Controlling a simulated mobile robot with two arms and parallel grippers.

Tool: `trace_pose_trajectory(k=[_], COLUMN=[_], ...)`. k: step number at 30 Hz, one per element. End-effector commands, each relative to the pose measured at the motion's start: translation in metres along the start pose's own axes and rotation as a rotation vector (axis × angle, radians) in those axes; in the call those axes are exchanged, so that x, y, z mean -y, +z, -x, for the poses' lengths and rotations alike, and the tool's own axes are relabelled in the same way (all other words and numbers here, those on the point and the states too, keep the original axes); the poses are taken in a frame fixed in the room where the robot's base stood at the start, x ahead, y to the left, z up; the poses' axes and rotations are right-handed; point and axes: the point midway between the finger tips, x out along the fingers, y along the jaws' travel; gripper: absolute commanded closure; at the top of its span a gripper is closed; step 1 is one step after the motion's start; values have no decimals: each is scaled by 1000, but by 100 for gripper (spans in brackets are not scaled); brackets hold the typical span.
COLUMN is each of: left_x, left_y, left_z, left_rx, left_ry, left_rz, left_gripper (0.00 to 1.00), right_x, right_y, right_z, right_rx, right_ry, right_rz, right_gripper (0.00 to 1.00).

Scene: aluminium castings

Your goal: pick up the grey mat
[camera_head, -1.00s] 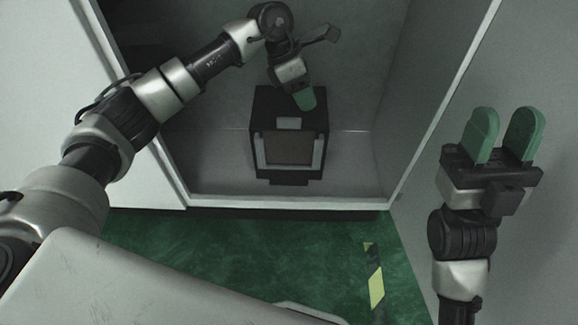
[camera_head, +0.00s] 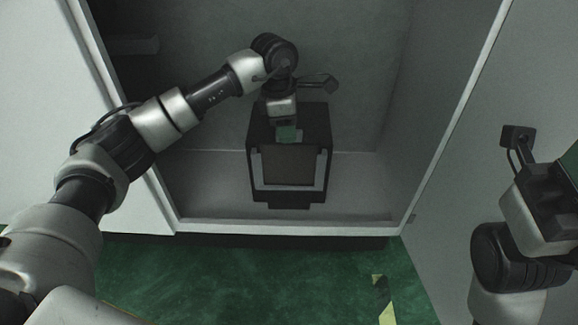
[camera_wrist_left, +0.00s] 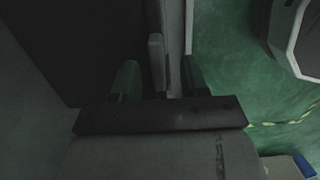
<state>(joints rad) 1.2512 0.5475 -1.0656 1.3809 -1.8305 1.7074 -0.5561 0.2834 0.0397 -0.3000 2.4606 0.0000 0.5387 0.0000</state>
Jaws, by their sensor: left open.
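I cannot make out a grey mat for certain. A black box (camera_head: 318,140) stands in the open cabinet, with a light grey U-shaped frame (camera_head: 290,187) around a dull brown-grey panel (camera_head: 289,163) on its front. My left gripper (camera_head: 288,135) is over the box's upper front, green fingers pointing down. In the left wrist view my left gripper (camera_wrist_left: 160,75) is open, with a narrow grey upright piece (camera_wrist_left: 156,62) between its fingers; I cannot tell if they touch it. My right gripper (camera_head: 570,170) is cut off by the right edge, its fingers mostly out of view.
A white panel (camera_head: 40,110) is on the left, a grey one (camera_head: 480,130) on the right. The green floor (camera_head: 250,280) in front carries a yellow-black strip (camera_head: 384,300).

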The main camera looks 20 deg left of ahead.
Motion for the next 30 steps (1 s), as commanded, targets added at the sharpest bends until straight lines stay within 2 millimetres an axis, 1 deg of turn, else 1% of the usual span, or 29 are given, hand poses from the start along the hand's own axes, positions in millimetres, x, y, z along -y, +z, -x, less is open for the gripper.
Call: trace_pose_trajectory(k=[1,6,10,17,20,21,26,27,30], left_x=[-1,-2,-2,-2,-2,-2,-2,-2,-2], left_y=[-2,-3,-2,-2,-2,-2,-2,-2,-2], left_z=[-13,-31,-36,-36,-36,-36,-36,-36,-36], left_rx=[0,0,1,1,1,1,1,1,1], left_ry=[-1,0,0,0,0,0,0,0,0], left_rz=[0,0,0,0,0,0,0,0,0], left_gripper=[55,55,55,55,68,74,98,100,100], right_x=[2,4,4,4,4,4,4,4,4], right_y=[-3,-10,-12,-12,-12,-12,-12,-12,-12], right_z=[3,-6,-10,-12,-12,-12,-12,-12,-12], right_rx=[-20,-62,-75,-75,-75,-75,-76,-76,-76], right_ry=[-7,-23,-29,-29,-29,-29,-29,-29,-29], right_rz=[2,8,10,10,10,10,10,10,10], right_gripper=[61,61,61,61,61,61,61,61,61])
